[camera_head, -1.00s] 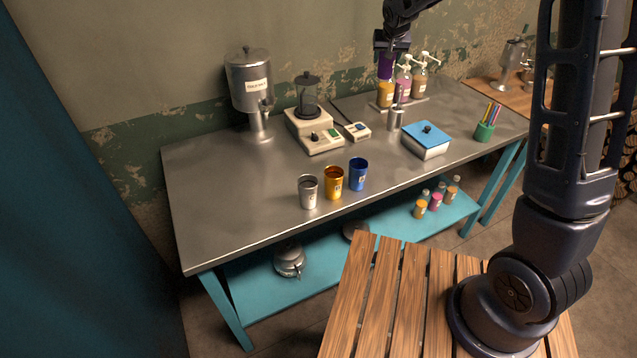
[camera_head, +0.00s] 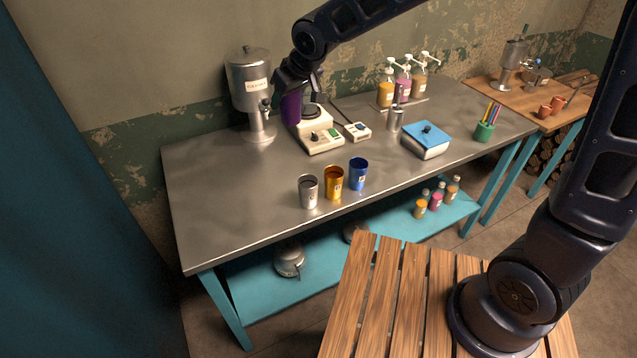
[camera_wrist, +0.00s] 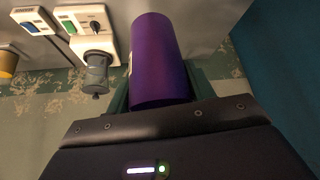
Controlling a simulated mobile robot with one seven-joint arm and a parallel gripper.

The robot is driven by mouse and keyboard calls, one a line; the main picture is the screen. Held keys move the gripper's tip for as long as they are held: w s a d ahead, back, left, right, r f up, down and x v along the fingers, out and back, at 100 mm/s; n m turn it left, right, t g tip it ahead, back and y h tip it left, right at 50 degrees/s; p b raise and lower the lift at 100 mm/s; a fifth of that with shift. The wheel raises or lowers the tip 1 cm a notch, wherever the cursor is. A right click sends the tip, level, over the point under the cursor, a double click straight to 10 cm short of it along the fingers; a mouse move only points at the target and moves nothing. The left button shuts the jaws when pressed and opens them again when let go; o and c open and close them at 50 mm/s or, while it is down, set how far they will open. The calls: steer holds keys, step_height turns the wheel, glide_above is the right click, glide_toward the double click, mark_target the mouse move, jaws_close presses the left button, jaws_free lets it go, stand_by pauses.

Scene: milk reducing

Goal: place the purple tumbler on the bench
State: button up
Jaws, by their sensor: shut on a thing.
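The purple tumbler (camera_head: 291,108) is held in my gripper (camera_head: 284,92) above the back of the metal bench (camera_head: 225,185), between the steel dispenser and the white blender base. In the wrist view the purple tumbler (camera_wrist: 160,60) fills the middle, and my gripper (camera_wrist: 160,104) is shut around it. The fingers are mostly hidden behind the tumbler and the gripper housing. In the head view the tumbler seems to be above the bench top, though the exact gap cannot be told.
Steel, orange and blue cups (camera_head: 333,183) stand near the bench's front edge. The dispenser (camera_head: 250,85) is left of my gripper, the blender base (camera_head: 318,140) right. A blue-lidded box (camera_head: 426,140), pump bottles (camera_head: 403,82) and a pen cup (camera_head: 484,131) stand farther right. The bench's left part is clear.

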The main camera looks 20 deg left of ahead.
steer(key=s+n+g, duration=0.1)
steer(key=s+n, duration=0.2)
steer(key=s, duration=0.8)
steer(key=shift+m+y, duration=0.3)
steer(key=shift+w+a+f, duration=0.15)
steer(key=shift+f, duration=6.15)
steer(key=shift+w+a+f, duration=0.1)
steer(key=shift+f, duration=6.2)
steer(key=shift+f, duration=0.15)
steer(key=o, duration=0.7)
steer(key=shift+s+d+r, duration=0.1)
steer(key=shift+d+r, duration=0.05)
steer(key=shift+r, duration=0.4)
steer(key=v, duration=1.1)
